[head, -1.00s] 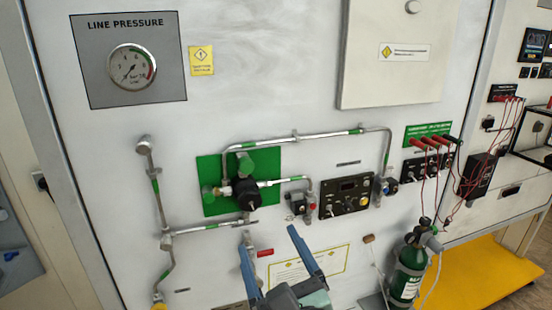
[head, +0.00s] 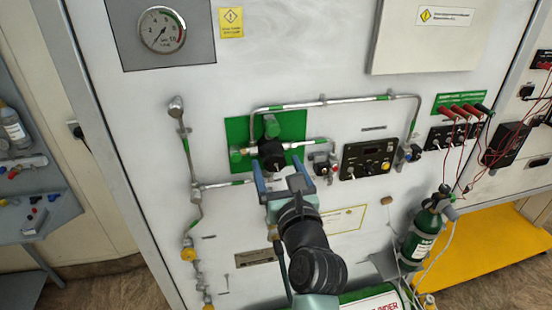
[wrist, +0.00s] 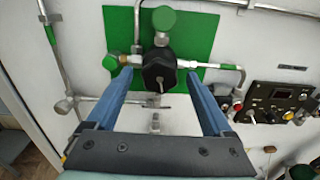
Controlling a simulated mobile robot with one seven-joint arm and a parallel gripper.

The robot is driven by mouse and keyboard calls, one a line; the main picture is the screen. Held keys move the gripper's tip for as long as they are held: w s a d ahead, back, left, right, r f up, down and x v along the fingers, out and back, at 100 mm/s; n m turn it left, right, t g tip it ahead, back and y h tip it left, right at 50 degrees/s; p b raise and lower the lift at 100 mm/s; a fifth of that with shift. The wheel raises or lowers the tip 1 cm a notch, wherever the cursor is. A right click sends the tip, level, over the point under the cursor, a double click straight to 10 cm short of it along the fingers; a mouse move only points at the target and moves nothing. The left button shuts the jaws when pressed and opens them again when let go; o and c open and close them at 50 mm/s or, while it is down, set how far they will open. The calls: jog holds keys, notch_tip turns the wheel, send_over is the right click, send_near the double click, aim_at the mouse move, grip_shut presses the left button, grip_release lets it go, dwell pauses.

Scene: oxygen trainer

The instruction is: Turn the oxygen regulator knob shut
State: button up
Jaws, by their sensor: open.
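The black regulator knob (head: 271,152) sits on the green plate (head: 292,128) on the white panel. In the wrist view the knob (wrist: 160,66) has a lobed edge and lies ahead, between the two blue fingers. A green round cap (wrist: 163,18) is above it and another green cap (wrist: 111,62) is at its left. My gripper (head: 279,172) is open and empty, pointing at the panel just below the knob in the head view. In the wrist view my gripper (wrist: 158,79) has its fingertips to either side of the knob; I cannot tell the remaining depth gap.
Metal pipes (head: 330,102) with green bands run around the plate. A small valve (head: 324,167) and a black control box (head: 369,158) are at the right. Red leads (head: 466,130) hang farther right, above a green cylinder (head: 423,232). A pressure gauge (head: 161,31) is at upper left.

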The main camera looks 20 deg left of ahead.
jog(key=shift+x, duration=0.85)
grip_shut()
